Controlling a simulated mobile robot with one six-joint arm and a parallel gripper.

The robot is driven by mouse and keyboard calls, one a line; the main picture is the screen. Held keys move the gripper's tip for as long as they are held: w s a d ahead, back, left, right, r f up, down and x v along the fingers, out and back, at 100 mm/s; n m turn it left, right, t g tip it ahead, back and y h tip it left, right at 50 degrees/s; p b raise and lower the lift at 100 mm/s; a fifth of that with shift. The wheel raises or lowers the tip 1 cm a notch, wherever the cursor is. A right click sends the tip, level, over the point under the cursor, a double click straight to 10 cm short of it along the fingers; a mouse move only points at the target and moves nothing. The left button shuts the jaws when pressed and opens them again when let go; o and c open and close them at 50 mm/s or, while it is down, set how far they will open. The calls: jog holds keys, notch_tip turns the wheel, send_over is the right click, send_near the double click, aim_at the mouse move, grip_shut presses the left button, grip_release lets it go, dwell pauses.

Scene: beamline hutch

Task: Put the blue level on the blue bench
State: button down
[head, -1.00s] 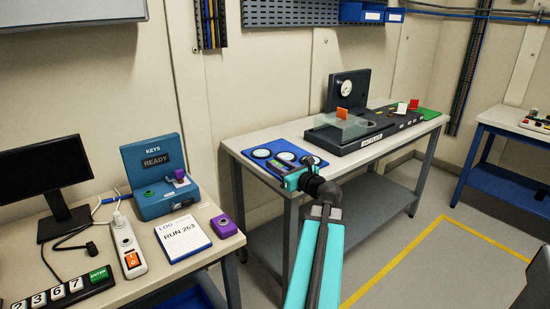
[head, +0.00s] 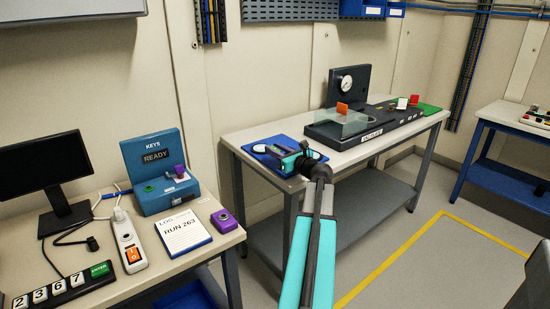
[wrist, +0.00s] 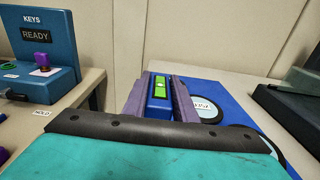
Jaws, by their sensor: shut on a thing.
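The blue level (wrist: 160,92), with a green strip along its top, sits between the two purple-grey fingers of my gripper (wrist: 159,98) in the wrist view. My gripper (head: 284,153) is shut on it above or at the blue mat (head: 264,161) on the grey-legged bench. The level is mostly hidden behind my gripper in the head view, and I cannot tell its exact gap from the mat. The blue bench (head: 489,172), with blue legs and a pale top (head: 497,112), stands at the far right.
The grey-legged bench (head: 235,138) carries a dark apparatus with a clear cover (head: 341,124) right of the mat. The left desk holds a keys box (head: 165,196), logbook (head: 183,233) and monitor. Yellow-lined floor (head: 430,265) lies open between the benches.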

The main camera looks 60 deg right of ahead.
dwell(0.3)
jog(key=shift+w+d, duration=0.15)
jog(key=shift+d, duration=0.1)
jog(key=shift+w+d+f, duration=0.15)
jog(key=shift+f, duration=1.6)
jog(key=shift+f, duration=0.15)
jog(key=c, duration=1.4)
grip_release()
jog(key=shift+c, duration=0.2)
